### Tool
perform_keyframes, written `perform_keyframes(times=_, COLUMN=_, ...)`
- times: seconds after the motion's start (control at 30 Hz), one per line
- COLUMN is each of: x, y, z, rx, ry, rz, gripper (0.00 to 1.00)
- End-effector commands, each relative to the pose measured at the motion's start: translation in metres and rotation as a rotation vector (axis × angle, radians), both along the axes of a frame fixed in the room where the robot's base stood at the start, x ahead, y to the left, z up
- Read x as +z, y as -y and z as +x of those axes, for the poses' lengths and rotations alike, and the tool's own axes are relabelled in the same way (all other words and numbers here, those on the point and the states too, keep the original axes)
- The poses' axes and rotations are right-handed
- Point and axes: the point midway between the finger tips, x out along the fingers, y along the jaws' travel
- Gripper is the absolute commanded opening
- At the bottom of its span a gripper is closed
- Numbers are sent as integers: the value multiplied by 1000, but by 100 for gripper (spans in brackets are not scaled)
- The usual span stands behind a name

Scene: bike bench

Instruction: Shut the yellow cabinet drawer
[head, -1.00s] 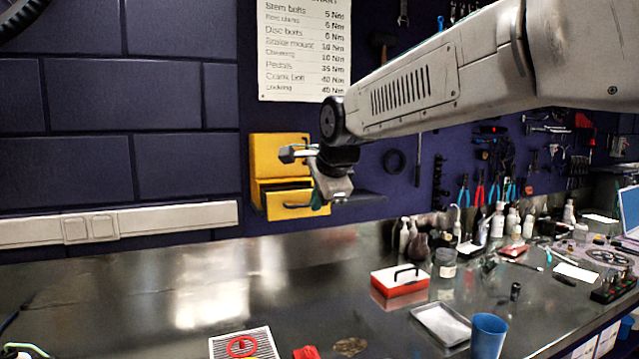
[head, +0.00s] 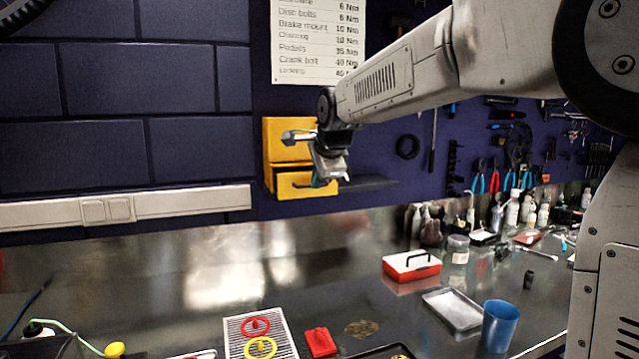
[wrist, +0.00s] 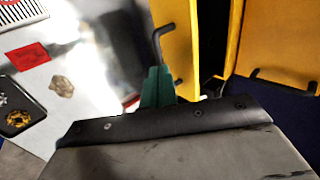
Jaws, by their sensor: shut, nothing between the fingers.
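The yellow cabinet (head: 285,140) hangs on the dark wall above the bench. Its lower drawer (head: 292,188) stands partly out, and a dark strip shows above its front. In the wrist view the yellow drawer front (wrist: 182,35) with a dark bent handle (wrist: 158,38) stands apart from the cabinet body (wrist: 275,45), with a dark gap between. My gripper (head: 322,181) is shut and empty, in front of the drawer's right part. Its teal fingertips (wrist: 157,86) are close to the drawer front and handle; I cannot tell whether they touch.
A dark wall shelf (head: 370,183) lies just right of my gripper. Below, the metal bench holds a red and white box (head: 411,267), a tray (head: 453,308), a blue cup (head: 499,325) and a white grate (head: 240,335).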

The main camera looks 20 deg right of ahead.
Motion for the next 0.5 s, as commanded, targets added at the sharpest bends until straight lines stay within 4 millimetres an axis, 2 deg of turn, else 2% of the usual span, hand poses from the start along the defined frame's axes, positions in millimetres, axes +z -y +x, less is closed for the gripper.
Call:
perform_keyframes(times=0.1, x=-2, y=0, z=32, rx=0, ry=-2, rz=0, gripper=0)
perform_keyframes(times=0.23, x=-1, y=1, z=58, rx=-1, ry=-1, rz=0, gripper=0)
perform_keyframes(times=0.33, x=-1, y=1, z=70, rx=-1, ry=-1, rz=0, gripper=0)
perform_keyframes(times=0.5, x=-1, y=1, z=77, rx=-1, ry=0, rz=0, gripper=0)
